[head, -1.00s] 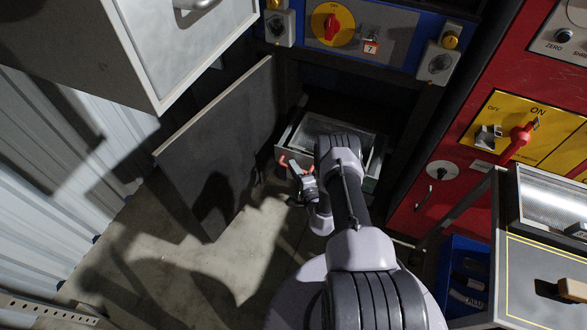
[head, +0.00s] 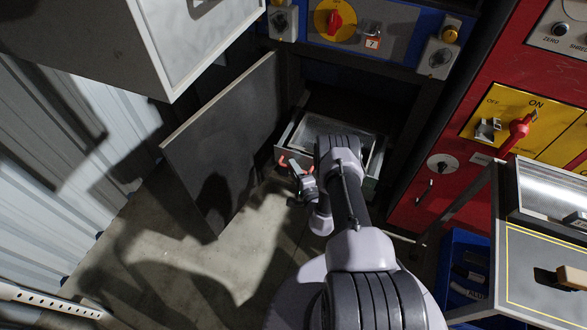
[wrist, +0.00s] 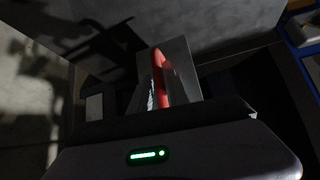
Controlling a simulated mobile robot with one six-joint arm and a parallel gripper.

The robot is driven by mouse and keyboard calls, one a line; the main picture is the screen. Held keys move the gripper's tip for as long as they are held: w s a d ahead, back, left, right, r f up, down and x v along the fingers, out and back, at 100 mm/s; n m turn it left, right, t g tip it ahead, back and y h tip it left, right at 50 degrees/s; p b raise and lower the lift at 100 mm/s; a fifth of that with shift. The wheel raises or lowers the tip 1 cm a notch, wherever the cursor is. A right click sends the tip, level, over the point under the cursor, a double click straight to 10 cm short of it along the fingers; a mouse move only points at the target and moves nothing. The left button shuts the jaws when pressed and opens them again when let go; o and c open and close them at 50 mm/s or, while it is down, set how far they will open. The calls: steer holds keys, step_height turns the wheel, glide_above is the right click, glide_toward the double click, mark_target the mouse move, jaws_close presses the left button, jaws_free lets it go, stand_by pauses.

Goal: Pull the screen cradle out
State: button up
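The screen cradle (head: 283,136) is a grey, drawer-like metal frame in the low opening of the blue cabinet, behind its open door. My arm covers much of its right half. My gripper (head: 296,168) is at the cradle's front left, beside a red, handle-like part (head: 283,161). In the wrist view a red bar (wrist: 161,75) stands upright in front of my gripper, next to a pale grey plate (wrist: 184,65). The fingertips are dark and partly hidden, so I cannot tell whether they are closed on the red part.
The grey cabinet door (head: 222,145) stands open to the left. A red panel (head: 420,200) with switches is close on the right. A bench (head: 520,285) and a blue bin (head: 455,240) are at lower right. Bare floor (head: 170,225) lies in front and left.

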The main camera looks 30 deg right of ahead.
steer(key=s+a+r+p, duration=0.2)
steer(key=s+p, duration=0.5)
steer(key=s, duration=1)
steer(key=shift+r+p, duration=0.2)
steer(key=shift+p, duration=0.1)
